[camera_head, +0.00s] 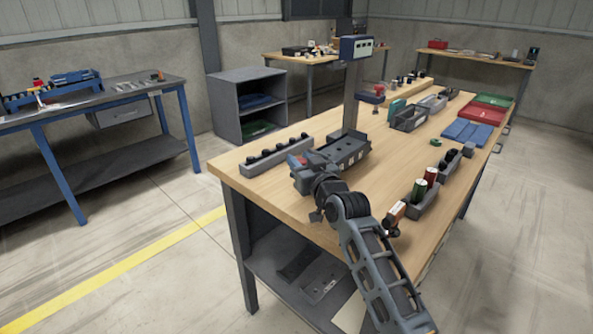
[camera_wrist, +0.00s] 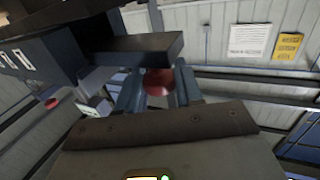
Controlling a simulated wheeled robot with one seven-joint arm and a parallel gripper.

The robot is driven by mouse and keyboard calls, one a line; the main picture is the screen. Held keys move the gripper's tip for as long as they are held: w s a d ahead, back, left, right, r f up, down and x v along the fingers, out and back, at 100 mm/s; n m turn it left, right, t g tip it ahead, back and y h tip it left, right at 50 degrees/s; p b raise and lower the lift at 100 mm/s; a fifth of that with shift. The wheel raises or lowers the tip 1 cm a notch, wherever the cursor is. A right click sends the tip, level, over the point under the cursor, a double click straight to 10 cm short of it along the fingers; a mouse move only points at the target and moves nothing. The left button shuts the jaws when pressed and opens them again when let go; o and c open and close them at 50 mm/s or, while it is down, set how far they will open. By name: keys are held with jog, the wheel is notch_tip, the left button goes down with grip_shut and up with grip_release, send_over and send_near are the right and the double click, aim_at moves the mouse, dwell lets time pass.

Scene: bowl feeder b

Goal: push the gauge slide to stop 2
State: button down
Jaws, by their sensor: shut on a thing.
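A long grey gauge block (camera_head: 345,150) with white labels lies near the left side of the wooden bench, at the foot of a post. My gripper (camera_head: 310,160) is at its near left end, and a small red part shows beside it. In the wrist view, my gripper (camera_wrist: 158,90) has its two fingers on either side of a round red knob (camera_wrist: 158,82) and is shut on it. Whether this knob belongs to the slide is not clear. The stop numbers are too small to read, and my gripper hides part of the block.
A grey rack with several black knobs (camera_head: 276,156) lies left of the block. A post (camera_head: 351,95) with a blue box (camera_head: 356,47) rises behind it. A holder with green and red cylinders (camera_head: 422,199) stands to the right. The bench between is clear.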

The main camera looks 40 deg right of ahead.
jog(key=shift+d+r, duration=0.25)
jog(key=shift+d, duration=0.3)
jog(key=c, duration=0.8)
grip_release()
jog(key=shift+f, duration=0.1)
jog(key=shift+s+a, duration=0.15)
jog(key=shift+s, duration=0.15)
jog(key=shift+b+v, duration=0.75)
jog(key=shift+v, duration=2.85)
